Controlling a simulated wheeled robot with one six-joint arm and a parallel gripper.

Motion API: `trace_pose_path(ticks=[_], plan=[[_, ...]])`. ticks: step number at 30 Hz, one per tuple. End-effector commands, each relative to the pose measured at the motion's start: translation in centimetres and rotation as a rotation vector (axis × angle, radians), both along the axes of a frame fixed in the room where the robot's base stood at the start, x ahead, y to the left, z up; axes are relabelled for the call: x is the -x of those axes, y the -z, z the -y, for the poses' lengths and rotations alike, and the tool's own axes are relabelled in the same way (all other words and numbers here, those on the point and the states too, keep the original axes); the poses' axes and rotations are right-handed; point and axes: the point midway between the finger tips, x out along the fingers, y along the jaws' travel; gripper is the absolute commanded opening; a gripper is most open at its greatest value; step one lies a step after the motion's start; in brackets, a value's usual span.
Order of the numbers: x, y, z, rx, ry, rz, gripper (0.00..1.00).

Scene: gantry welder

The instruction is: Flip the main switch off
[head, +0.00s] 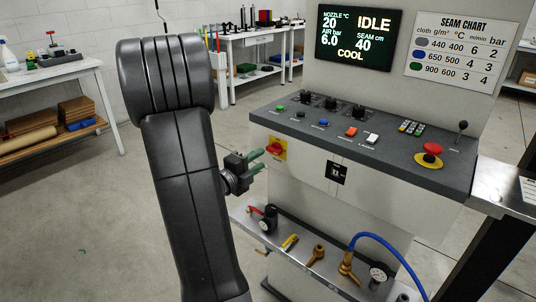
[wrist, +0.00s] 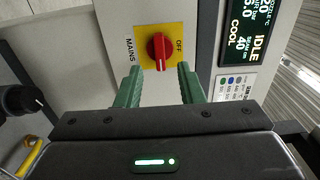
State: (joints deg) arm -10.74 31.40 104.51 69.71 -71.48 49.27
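The main switch is a red rotary knob (wrist: 159,51) on a yellow plate marked OFF, with MAINS printed beside it. In the wrist view its white mark points down the picture, toward my gripper. In the head view the red knob (head: 279,149) sits on the left of the console's front face. My gripper (head: 261,160) is just left of it in that view. In the wrist view its two green fingers (wrist: 159,70) are apart and empty. The knob shows between and beyond the fingertips; I cannot tell the exact gap left to it.
The console's sloped panel (head: 384,158) carries buttons, knobs and a red emergency stop (head: 429,154). A screen (head: 357,38) above reads IDLE and COOL. A shelf (head: 325,268) with fittings, a gauge and a blue hose (head: 392,249) juts out below. The floor at left is clear.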

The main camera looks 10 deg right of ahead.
Motion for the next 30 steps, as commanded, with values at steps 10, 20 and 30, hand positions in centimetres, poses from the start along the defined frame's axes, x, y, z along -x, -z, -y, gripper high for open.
trace_pose_path(ticks=[10,20,30], plan=[[-3.0,0.0,3.9,-0.001,0.002,-0.001,0.35],[-3.4,0.0,4.3,0.000,-0.001,-0.001,0.35],[-3.3,0.0,4.3,0.000,-0.001,-0.001,0.00]])
